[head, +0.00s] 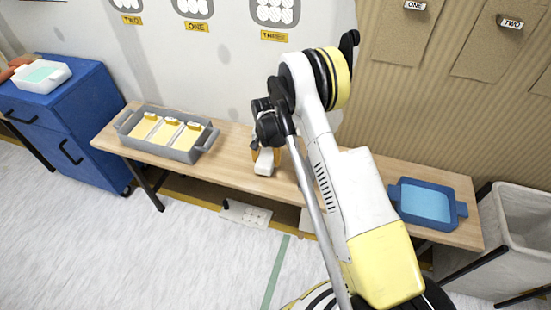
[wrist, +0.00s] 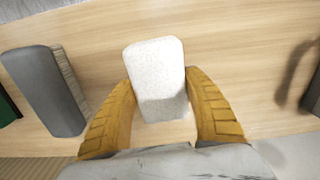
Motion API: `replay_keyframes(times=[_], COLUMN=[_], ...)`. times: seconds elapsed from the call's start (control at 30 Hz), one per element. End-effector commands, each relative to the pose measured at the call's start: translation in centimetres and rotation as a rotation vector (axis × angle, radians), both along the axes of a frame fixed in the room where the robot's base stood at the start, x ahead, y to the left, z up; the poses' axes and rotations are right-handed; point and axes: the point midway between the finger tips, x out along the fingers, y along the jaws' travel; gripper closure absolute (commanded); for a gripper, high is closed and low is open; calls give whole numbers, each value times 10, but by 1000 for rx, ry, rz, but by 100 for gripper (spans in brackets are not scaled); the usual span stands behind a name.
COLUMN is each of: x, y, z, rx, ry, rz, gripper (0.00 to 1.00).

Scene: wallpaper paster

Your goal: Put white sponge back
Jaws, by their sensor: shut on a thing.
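The white sponge (wrist: 157,78) is a pale rounded block between the two yellow fingers of my gripper (wrist: 160,112). The fingers touch its left and right sides in the wrist view and are shut on it. In the head view the white sponge (head: 265,162) shows below my wrist, over the middle of the wooden table (head: 237,145). I cannot tell whether it rests on the table or is slightly above it. My gripper (head: 262,152) is partly hidden by my wrist in the head view.
A grey block (wrist: 42,88) with a brownish side lies left of the sponge in the wrist view. A grey tray (head: 186,157) with yellow-filled compartments stands left on the table, a blue tray (head: 459,209) right. A grey bin (head: 525,215) stands beyond the right end.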

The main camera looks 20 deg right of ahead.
Motion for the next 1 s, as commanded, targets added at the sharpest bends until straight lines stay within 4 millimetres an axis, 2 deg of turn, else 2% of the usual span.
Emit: replay_keyframes(times=[0.03, 0.13, 0.6, 0.63, 0.67, 0.7, 1.0], x=[0, 0, 0, 0, 0, 0, 0], y=[0, 0, 0, 0, 0, 0, 0], z=[-9, -15, -19, -18, -18, -18, -18], rx=[0, 0, 0, 0, 0, 0, 0], ry=[0, 0, 0, 0, 0, 0, 0], rz=[0, 1, 1, 1, 1, 1, 1], gripper=[74, 74, 74, 33, 24, 21, 21])
